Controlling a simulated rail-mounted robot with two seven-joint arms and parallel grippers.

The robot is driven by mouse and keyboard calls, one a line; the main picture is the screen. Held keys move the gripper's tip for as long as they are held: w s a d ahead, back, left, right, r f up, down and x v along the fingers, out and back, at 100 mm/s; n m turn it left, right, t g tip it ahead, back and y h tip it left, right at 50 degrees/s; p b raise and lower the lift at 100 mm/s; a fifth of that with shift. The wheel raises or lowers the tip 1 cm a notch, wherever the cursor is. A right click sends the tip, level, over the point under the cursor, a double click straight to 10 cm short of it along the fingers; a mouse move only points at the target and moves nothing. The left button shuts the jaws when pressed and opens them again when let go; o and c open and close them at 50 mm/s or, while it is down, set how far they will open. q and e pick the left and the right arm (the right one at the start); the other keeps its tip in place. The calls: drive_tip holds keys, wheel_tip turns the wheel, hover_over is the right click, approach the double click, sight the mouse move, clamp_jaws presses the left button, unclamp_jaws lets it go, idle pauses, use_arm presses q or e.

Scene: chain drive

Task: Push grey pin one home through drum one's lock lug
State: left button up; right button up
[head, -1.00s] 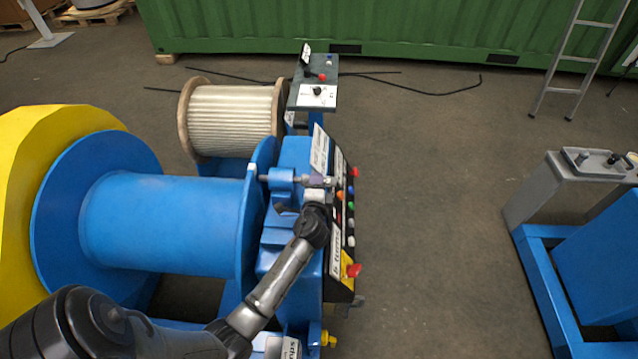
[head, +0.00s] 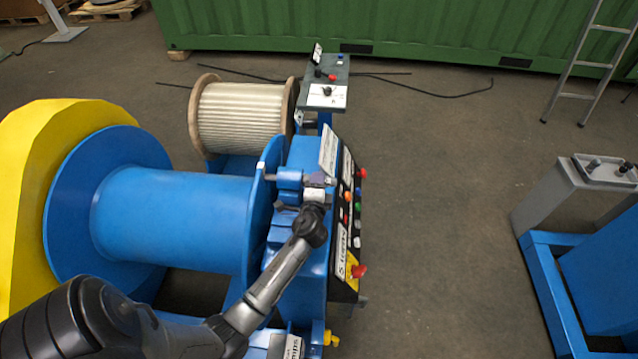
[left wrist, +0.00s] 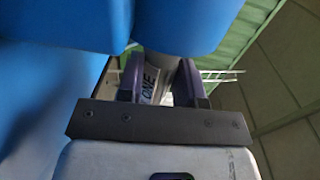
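Drum one, the big blue drum (head: 180,215), lies on its stand at the left of the head view. Its blue lock lug (head: 289,180) stands by the right flange. My left gripper (head: 317,182) is close against the right side of the lug. In the left wrist view its two purple fingers (left wrist: 160,85) are closed on grey pin one (left wrist: 150,82), whose label reads ONE. The pin points into the lug, and little of its shaft shows between lug and fingers. I cannot tell exactly how deep it sits. My right gripper is in neither view.
A control panel with coloured buttons (head: 350,215) stands just right of the gripper. A wooden-flanged reel (head: 240,118) and a small control stand (head: 326,92) are behind. Another blue frame (head: 560,290) stands far right, with open floor between.

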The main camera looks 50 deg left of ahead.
use_arm(q)
drive_tip(key=o, duration=0.4)
drive_tip(key=shift+o, duration=0.2)
drive_tip(key=v, duration=1.3)
drive_tip(key=shift+s+d, duration=0.25)
drive_tip(key=shift+r, duration=0.1)
